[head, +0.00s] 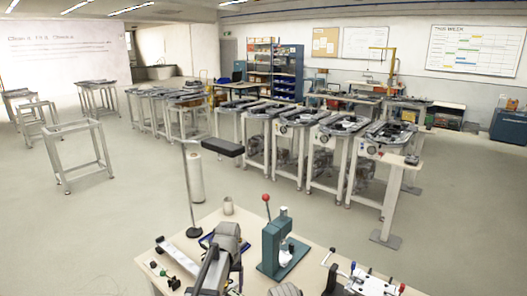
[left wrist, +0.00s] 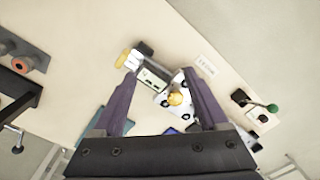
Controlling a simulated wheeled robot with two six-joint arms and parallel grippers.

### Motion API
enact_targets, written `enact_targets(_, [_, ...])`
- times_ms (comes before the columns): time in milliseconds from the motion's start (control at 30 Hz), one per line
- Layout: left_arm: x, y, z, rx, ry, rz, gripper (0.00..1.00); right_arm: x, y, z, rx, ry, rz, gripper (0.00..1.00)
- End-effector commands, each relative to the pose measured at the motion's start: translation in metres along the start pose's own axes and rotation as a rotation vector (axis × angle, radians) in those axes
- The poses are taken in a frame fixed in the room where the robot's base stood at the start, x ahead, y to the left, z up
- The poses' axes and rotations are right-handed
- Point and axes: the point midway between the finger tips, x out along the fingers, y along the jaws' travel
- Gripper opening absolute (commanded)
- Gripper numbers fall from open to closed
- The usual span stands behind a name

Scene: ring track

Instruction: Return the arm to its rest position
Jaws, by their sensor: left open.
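My left arm (head: 215,265) reaches up from the bottom of the head view over the near workbench. In the left wrist view my left gripper (left wrist: 158,76) has its two dark purple-grey fingers apart, with nothing held between them. My right gripper does not show clearly in either view.
The near workbench (head: 250,222) carries a green lever press with a red knob (head: 278,245) and a fixture with coloured knobs (head: 370,282). A green-knobbed fixture (left wrist: 262,107) lies right in the wrist view. A post with a black top (head: 222,147) stands behind the bench.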

Motion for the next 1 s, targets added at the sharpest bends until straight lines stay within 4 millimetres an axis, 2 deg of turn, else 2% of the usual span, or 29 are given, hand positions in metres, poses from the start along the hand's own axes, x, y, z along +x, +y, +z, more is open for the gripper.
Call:
enact_targets(33, [0.0,0.011,0.052,0.067,-0.002,-0.009,0.76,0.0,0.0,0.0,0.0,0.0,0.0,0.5])
enact_targets(100, [0.0,0.022,0.097,0.154,-0.004,-0.023,0.76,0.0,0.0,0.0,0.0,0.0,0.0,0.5])
enact_targets(200, [0.001,0.032,0.151,0.264,-0.007,-0.04,0.76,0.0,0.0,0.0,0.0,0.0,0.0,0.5])
enact_targets(300, [0.001,0.036,0.191,0.349,-0.009,-0.054,0.76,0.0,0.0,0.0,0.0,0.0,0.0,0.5])
enact_targets(400, [0.001,0.037,0.216,0.405,-0.01,-0.063,0.76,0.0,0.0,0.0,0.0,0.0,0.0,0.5])
enact_targets(533, [0.001,0.038,0.228,0.438,-0.012,-0.069,0.76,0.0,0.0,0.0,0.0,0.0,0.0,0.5])
enact_targets(1000, [0.001,0.039,0.227,0.44,-0.012,-0.069,0.76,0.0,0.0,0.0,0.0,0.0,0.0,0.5])
